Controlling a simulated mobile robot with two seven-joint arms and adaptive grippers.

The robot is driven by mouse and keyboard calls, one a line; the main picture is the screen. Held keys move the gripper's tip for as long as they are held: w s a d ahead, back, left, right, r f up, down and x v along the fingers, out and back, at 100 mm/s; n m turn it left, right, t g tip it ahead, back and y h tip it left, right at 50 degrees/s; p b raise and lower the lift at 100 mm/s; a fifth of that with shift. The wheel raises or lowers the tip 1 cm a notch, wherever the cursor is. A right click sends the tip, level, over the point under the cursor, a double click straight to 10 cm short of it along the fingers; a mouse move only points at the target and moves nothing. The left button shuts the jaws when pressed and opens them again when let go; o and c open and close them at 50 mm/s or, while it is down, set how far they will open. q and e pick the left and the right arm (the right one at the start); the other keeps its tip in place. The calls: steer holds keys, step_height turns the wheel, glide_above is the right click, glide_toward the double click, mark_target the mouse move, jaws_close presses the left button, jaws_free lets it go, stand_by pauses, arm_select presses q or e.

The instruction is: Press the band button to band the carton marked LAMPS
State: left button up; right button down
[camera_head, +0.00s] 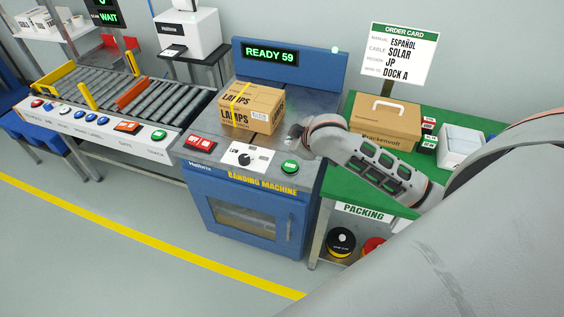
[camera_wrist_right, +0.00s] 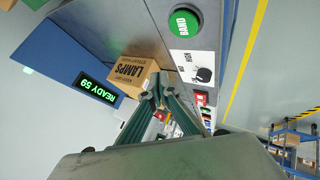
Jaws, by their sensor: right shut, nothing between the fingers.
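The carton marked LAMPS (camera_head: 257,108) sits on the top of the banding machine (camera_head: 247,187). A yellow strip crosses the carton in the head view. The carton also shows in the wrist view (camera_wrist_right: 135,72), behind my fingers. The green band button (camera_head: 290,167) is at the front right of the machine's panel; its BAND label reads in the wrist view (camera_wrist_right: 184,22). My right gripper (camera_head: 296,132) is shut and empty, just right of the carton and behind the button. Its fingertips (camera_wrist_right: 160,88) are apart from the button. My left gripper is not in view.
The machine's display (camera_head: 269,53) reads READY 59. A roller conveyor (camera_head: 125,95) is at left. A green packing table (camera_head: 360,165) with a brown box (camera_head: 384,122) is at right.

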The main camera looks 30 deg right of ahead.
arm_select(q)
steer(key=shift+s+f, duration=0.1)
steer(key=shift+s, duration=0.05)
arm_select(e)
steer(key=shift+w+d+r, duration=0.1)
steer(key=shift+d+r, duration=0.05)
steer(key=shift+r, duration=0.1)
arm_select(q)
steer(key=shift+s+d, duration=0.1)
arm_select(e)
glide_above(291, 167)
step_height(291, 167, down, 7)
steer(key=shift+f+b, duration=0.15)
steer(key=shift+b, duration=0.15)
steer(key=shift+f, duration=0.6)
steer(key=shift+f+b, duration=0.2)
steer(key=shift+b, duration=0.1)
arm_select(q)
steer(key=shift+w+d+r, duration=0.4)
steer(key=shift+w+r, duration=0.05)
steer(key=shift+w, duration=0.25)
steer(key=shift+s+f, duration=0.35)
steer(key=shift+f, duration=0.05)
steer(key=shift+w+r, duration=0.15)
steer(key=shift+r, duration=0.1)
